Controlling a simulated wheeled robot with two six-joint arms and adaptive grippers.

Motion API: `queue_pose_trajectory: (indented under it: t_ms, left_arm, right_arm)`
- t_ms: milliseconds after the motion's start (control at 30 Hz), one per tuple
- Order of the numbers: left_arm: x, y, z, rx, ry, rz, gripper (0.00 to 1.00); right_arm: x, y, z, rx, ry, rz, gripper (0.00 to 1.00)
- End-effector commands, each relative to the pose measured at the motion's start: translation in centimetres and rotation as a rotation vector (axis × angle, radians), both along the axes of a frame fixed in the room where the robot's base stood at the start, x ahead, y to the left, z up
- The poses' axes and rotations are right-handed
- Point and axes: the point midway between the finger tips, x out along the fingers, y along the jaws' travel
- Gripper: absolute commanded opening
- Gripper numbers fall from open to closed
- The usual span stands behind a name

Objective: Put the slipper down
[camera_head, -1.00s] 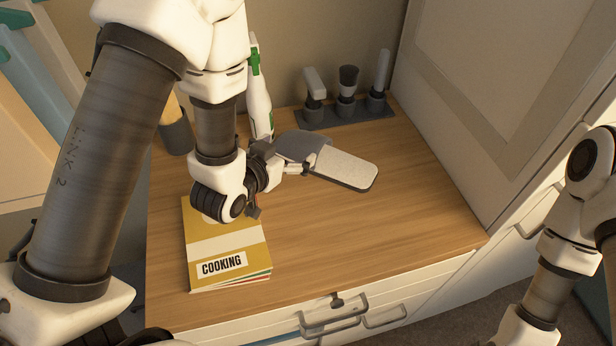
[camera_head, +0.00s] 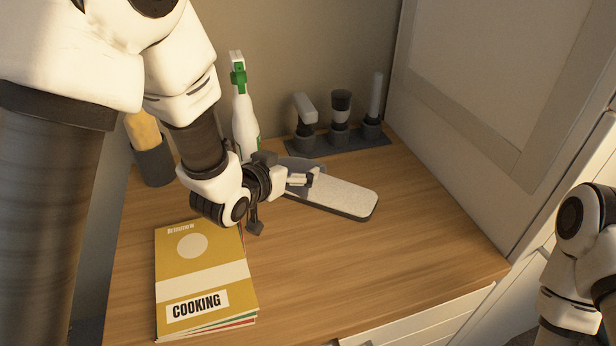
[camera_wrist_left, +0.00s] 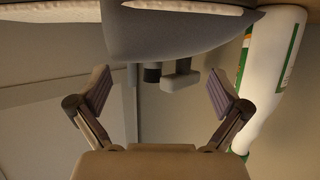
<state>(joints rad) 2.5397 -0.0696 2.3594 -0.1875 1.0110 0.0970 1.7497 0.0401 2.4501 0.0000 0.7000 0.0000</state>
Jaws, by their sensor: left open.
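The slipper (camera_head: 345,196), with a pale insole and a grey upper, lies flat on the wooden cabinet top. My left gripper (camera_head: 312,178) is at the slipper's upper end, near the grey toe part. In the left wrist view the left gripper (camera_wrist_left: 158,98) has its two fingers spread wide with nothing between them. The grey slipper (camera_wrist_left: 185,28) shows there at the top, beyond the fingertips. My right arm is at the right edge of the head view; its gripper is out of the picture.
A yellow cooking book (camera_head: 200,275) lies at the front left. A white spray bottle (camera_head: 243,120) with a green trigger stands behind my gripper. A dark holder (camera_head: 340,145) with several upright items is at the back. The front right of the top is clear.

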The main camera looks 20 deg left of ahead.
Motion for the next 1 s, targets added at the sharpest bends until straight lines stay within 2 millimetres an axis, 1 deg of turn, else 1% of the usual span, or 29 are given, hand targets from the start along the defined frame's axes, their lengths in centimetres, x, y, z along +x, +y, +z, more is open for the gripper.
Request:
queue_pose_trajectory:
  t_ms: [33,133,333,367,400,467,500,567,733,767,1000]
  left_arm:
    - [0.8,-0.2,-0.3,0.001,0.001,0.000,1.00]
    - [1.9,-0.4,-0.8,0.000,0.000,0.000,1.00]
    - [2.0,-0.4,-0.9,0.000,0.000,0.000,1.00]
    - [2.0,-0.4,-0.9,0.000,0.000,0.000,0.93]
    - [2.0,-0.4,-0.9,0.000,0.000,0.000,0.79]
    - [2.0,-0.4,-0.9,0.000,0.000,0.001,0.57]
    - [2.0,-0.4,-0.9,-0.001,0.000,0.001,0.43]
    - [2.0,-0.4,-0.9,-0.001,0.001,0.000,0.22]
    - [2.0,-0.4,-1.0,-0.001,0.003,0.001,0.20]
    - [2.0,-0.4,-1.0,-0.001,0.002,0.001,0.12]
    - [2.0,-0.4,-0.9,-0.001,0.005,0.002,0.12]
  right_arm:
    - [0.0,0.0,0.2,0.000,0.000,0.000,0.40]
    - [0.0,0.0,0.2,0.000,0.000,0.000,0.40]
    - [0.0,0.0,0.2,0.000,0.000,0.000,0.40]
    - [0.0,0.0,0.2,0.000,0.000,0.000,0.40]
    - [0.0,0.0,0.2,0.000,0.000,0.000,0.40]
    - [0.0,0.0,0.2,0.000,0.000,0.000,0.40]
    - [0.0,0.0,0.2,0.000,0.000,0.000,0.40]
    - [0.0,0.0,0.2,0.000,0.000,0.000,0.40]
    - [0.0,0.0,0.2,0.000,0.000,0.000,0.40]
    - [0.0,0.0,0.2,0.000,0.000,0.000,0.40]
    - [0.0,0.0,0.3,0.000,0.000,0.000,0.40]
